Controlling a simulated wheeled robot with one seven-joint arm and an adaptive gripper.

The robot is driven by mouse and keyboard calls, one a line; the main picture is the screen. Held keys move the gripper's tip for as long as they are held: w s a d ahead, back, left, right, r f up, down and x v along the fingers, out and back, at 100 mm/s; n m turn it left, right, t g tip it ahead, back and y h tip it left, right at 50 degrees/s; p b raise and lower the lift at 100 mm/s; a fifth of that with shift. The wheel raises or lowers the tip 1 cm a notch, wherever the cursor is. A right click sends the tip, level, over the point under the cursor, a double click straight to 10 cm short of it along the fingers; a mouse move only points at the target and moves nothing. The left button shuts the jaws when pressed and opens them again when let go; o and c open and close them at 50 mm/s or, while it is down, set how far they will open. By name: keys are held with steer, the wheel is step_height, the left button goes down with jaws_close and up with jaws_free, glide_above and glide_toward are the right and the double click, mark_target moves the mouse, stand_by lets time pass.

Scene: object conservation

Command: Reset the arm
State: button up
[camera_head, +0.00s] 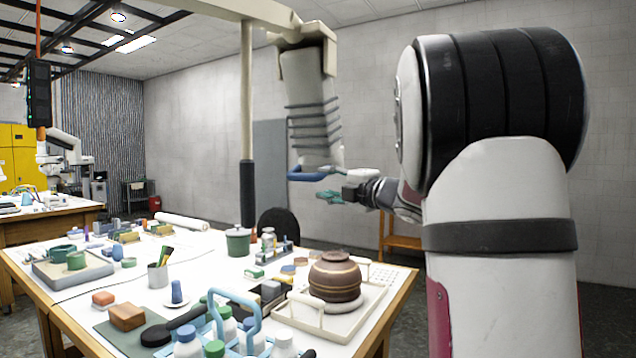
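My arm fills the right side of the view, a large white link and a black-banded joint close to the camera. Its far end reaches left behind that joint, above the back right of the table. My gripper (332,197) shows small there, with a teal part at its tip. It is raised well clear of the table, just below the blue rim of a hanging extraction hose (313,120). I see nothing held in it, but it is too small to tell how its fingers stand. Part of the arm is hidden behind the near joint.
The white table (205,268) is crowded. A brown striped pot (335,277) stands in a white tray (352,322) at its right. A blue-handled bottle carrier (255,310) is at the front, a grey tray (50,270) at the left. A pole (247,195) rises behind.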

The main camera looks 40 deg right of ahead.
steer(key=shift+s, duration=0.35)
stand_by(0.3)
steer(key=s+a+f+m+g, duration=0.6)
steer(key=s+a+f+m, duration=0.3)
steer(key=s+a, duration=0.6)
steer(key=s+a+f+m+g, duration=0.7)
steer(key=s+a+f+m, duration=0.3)
steer(key=s+a+f, duration=0.3)
steer(key=s+a, duration=0.2)
steer(key=a, duration=0.2)
steer(key=shift+s+g, duration=0.2)
steer(key=shift+g, duration=0.1)
steer(key=shift+a, duration=0.15)
stand_by(2.0)
